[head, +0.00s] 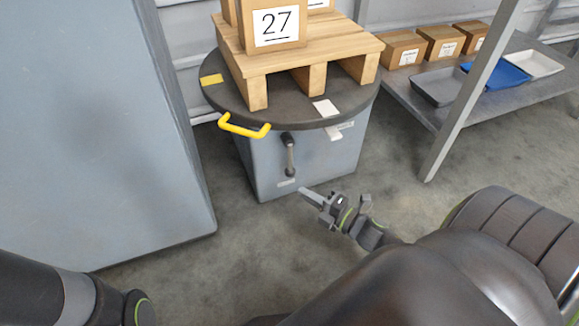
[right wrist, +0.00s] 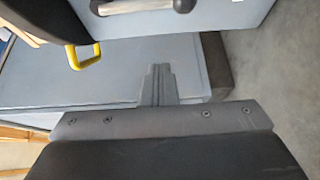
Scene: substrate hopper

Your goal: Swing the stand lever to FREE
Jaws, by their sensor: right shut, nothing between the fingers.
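The stand (head: 325,160) is a grey-blue block under a round dark turntable (head: 215,93). Its lever (head: 290,155) is a short dark-ended bar on the front face, hanging almost straight down towards a small pale label (head: 286,183). Another label (head: 345,126) sits higher on the right; neither can be read. My right gripper (head: 306,193) is shut and empty, low in front of the stand, below and right of the lever and apart from it. In the right wrist view its fingers (right wrist: 157,85) are together, with the lever (right wrist: 145,5) at the top edge. My left gripper is out of view.
A yellow handle (head: 243,127) juts from the turntable's rim, left of the lever. A wooden pallet (head: 300,62) with a box marked 27 (head: 272,25) stands on top. A large grey-blue cabinet (head: 90,120) is at left, a shelf (head: 430,112) at right. Floor before the stand is clear.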

